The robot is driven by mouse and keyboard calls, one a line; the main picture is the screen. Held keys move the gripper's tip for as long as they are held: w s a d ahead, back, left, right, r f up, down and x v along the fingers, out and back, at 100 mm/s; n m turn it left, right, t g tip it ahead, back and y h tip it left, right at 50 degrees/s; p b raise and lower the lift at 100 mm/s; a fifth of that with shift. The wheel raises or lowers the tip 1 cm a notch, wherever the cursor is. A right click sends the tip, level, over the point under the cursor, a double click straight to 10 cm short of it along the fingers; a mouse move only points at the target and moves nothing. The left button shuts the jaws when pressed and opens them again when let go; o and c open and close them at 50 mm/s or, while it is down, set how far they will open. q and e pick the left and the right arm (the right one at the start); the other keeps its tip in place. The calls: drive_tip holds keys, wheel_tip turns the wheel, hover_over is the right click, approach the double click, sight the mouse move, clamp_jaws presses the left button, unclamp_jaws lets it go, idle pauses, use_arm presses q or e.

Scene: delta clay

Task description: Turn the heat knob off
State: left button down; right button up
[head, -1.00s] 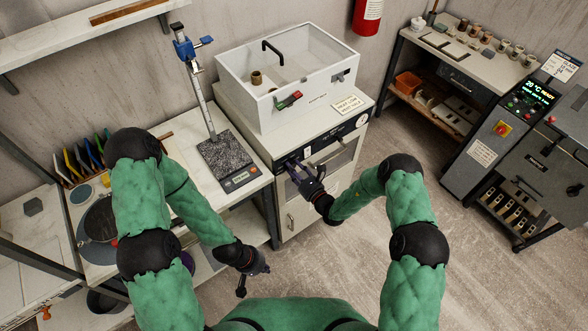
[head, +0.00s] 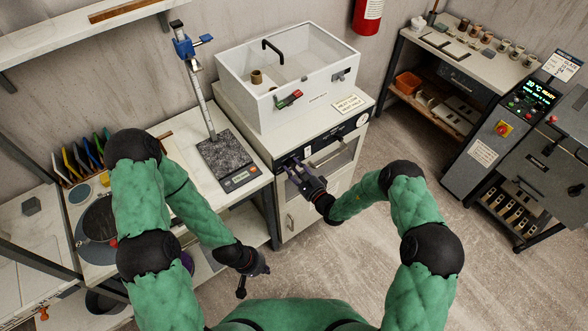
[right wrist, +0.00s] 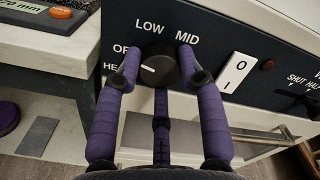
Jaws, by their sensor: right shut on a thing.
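The heat knob (right wrist: 160,63) is a dark round knob on the black front panel (right wrist: 230,45). Its white mark is on its left side, toward the partly hidden OFF label; LOW and MID are printed above it. My right gripper (right wrist: 157,68) has purple fingers closed around the knob, one on each side and one below. In the head view my right gripper (head: 291,170) is at the panel's left part and hides the knob. My left gripper (head: 252,279) hangs low in front of the bench with its fingers spread, empty.
A white rocker switch (right wrist: 237,75) marked I and O sits right of the knob. A scale (head: 229,160) with a stand is on the bench to the left.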

drive_tip(key=shift+s+d+f+n, duration=0.1)
drive_tip(key=shift+f+n, duration=0.2)
drive_tip(key=shift+n, duration=0.7)
drive_tip(key=o, duration=1.2)
drive_tip(key=shift+c, duration=0.2)
drive_tip(key=shift+d+r, duration=0.1)
drive_tip(key=shift+r, duration=0.1)
drive_tip(key=v, duration=1.1)
drive_tip(key=shift+s+d, duration=0.25)
drive_tip(key=shift+s, duration=0.05)
